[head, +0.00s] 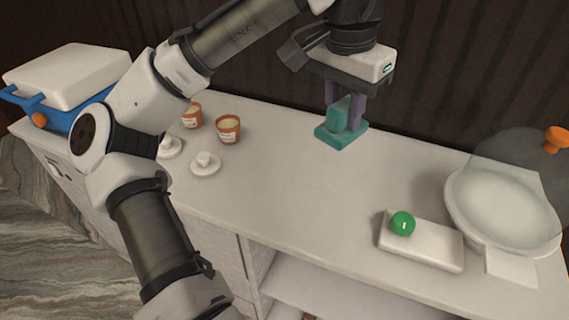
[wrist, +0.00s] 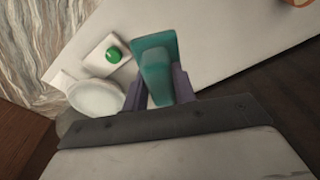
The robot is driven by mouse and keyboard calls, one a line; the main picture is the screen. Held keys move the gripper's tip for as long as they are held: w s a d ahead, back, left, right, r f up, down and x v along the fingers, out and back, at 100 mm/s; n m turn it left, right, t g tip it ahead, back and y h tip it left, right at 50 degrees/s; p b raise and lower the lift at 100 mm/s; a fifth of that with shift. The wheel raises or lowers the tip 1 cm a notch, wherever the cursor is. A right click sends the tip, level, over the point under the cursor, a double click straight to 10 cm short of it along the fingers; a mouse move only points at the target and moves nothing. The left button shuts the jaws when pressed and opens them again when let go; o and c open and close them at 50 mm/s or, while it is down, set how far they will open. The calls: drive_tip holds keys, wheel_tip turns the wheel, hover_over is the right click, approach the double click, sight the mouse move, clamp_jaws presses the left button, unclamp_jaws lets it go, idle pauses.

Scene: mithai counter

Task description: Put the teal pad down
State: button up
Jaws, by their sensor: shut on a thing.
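The teal pad (head: 342,136) is a square flat base with a lighter teal upright grip on top. It is at the back middle of the counter in the head view. My gripper (head: 345,115) points down and is shut on the pad's upright grip, one finger on each side. In the wrist view the pad (wrist: 154,44) sits between the purple fingers of my gripper (wrist: 161,90). The base looks level and at or very near the counter top (head: 290,180). I cannot tell whether it touches, as its underside is hidden.
A white block with a green ball (head: 402,224) and a white dish (head: 500,208) with a clear dome and orange knob (head: 557,138) stand at right. Terracotta cups (head: 228,129), white lids (head: 205,164) and a blue-and-white cooler (head: 66,78) are at left. The counter around the pad is clear.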

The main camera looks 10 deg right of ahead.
wheel_tip(320, 180, down, 20)
drive_tip(key=shift+b, duration=0.35)
drive_tip(key=shift+f, duration=0.15)
drive_tip(key=o, duration=1)
drive_tip(key=shift+c, duration=0.2)
wheel_tip(320, 180, up, 12)
drive_tip(key=a, duration=0.1)
drive_tip(key=shift+s+a, duration=0.15)
drive_tip(key=shift+s, duration=0.2)
